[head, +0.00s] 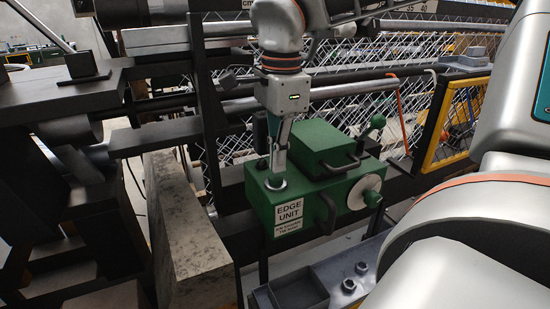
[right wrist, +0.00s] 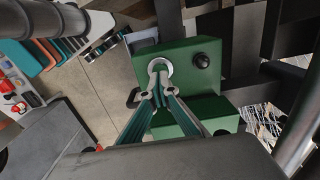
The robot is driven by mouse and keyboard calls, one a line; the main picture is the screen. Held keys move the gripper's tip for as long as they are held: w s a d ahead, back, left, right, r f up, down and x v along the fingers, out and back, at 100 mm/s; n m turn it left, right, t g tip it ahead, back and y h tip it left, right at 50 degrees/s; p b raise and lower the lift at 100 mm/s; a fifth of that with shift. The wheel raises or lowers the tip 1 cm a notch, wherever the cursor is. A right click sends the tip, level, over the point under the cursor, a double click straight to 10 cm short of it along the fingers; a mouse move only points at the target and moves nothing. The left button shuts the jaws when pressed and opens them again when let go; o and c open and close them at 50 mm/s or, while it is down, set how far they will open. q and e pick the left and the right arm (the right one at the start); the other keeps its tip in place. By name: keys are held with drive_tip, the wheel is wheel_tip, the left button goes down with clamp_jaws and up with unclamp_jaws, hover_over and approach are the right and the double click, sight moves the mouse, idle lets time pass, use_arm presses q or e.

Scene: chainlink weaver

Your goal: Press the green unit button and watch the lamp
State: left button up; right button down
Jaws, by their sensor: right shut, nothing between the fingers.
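The green unit (head: 320,208), labelled "EDGE UNIT", sits on the dark machine frame. A silver ring (head: 281,186) on its top surrounds the button spot; it also shows in the right wrist view (right wrist: 153,63). My right gripper (head: 275,180) points down with its fingers shut and empty. Its fingertips (right wrist: 159,70) are at the ring and cover its middle, so the button itself is hidden. I cannot tell whether they touch it. A dark round dome (right wrist: 202,61) stands beside the ring, unlit; I cannot tell if it is the lamp. My left gripper is not in view.
The unit has a white handwheel (head: 372,184) and a green-knobbed lever (head: 377,122) at its right. Chain-link mesh and rollers lie behind. A concrete block (head: 185,230) stands at left, a grey metal tray (head: 298,292) in front, and a yellow-framed guard (head: 455,120) at right.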

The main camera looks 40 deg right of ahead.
sight(279, 176)
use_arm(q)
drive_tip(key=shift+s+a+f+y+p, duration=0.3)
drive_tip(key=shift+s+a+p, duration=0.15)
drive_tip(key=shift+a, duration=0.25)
use_arm(e)
wheel_tip(279, 176, up, 12)
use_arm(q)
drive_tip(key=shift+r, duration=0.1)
use_arm(e)
drive_tip(key=shift+d+f, duration=0.1)
drive_tip(key=shift+s, duration=0.1)
